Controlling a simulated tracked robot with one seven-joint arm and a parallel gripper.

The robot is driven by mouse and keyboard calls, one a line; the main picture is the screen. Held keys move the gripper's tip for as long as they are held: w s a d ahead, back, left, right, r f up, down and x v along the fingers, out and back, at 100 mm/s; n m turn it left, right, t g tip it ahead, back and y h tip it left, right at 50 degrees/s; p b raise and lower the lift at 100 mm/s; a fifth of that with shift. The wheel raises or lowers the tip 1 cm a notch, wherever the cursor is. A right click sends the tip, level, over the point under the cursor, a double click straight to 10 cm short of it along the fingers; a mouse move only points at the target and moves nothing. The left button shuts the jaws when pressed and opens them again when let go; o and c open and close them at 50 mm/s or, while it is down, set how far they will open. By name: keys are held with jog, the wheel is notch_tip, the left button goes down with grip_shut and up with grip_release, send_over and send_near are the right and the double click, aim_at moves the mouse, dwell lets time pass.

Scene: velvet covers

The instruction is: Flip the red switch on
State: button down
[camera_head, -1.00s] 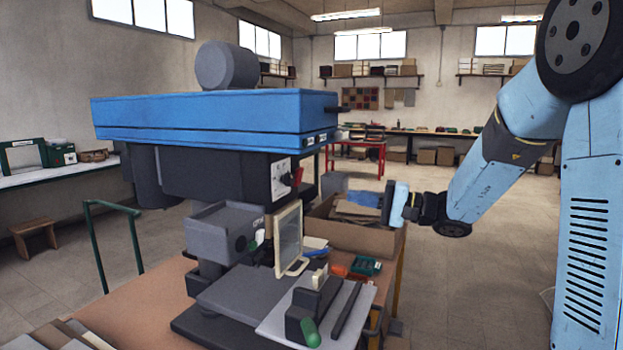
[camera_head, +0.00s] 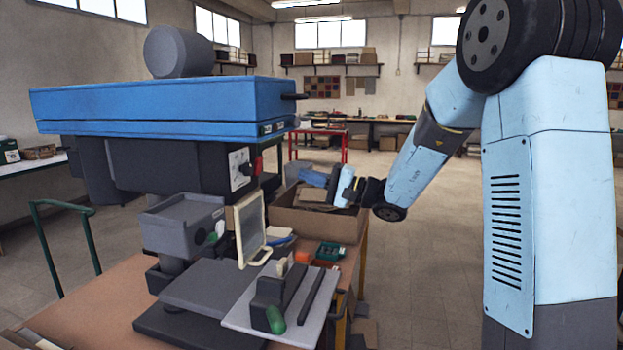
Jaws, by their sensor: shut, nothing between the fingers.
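The red switch (camera_head: 257,165) is a small red lever on a white plate (camera_head: 239,169) on the right-hand side of the machine's dark housing, below the blue cover (camera_head: 165,106). My gripper (camera_head: 308,175) is shut and empty. It points left toward the machine, to the right of the switch and a little lower in the picture. A clear gap shows between the two in the picture, and nothing hides the switch.
A cardboard box (camera_head: 318,222) stands behind the machine, below my gripper. A cream-framed panel (camera_head: 250,229) rises below the switch. Open floor lies to the right.

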aim_at(260, 163)
jog(key=x, duration=1)
jog(key=shift+w+a, duration=0.1)
jog(key=shift+a, duration=0.2)
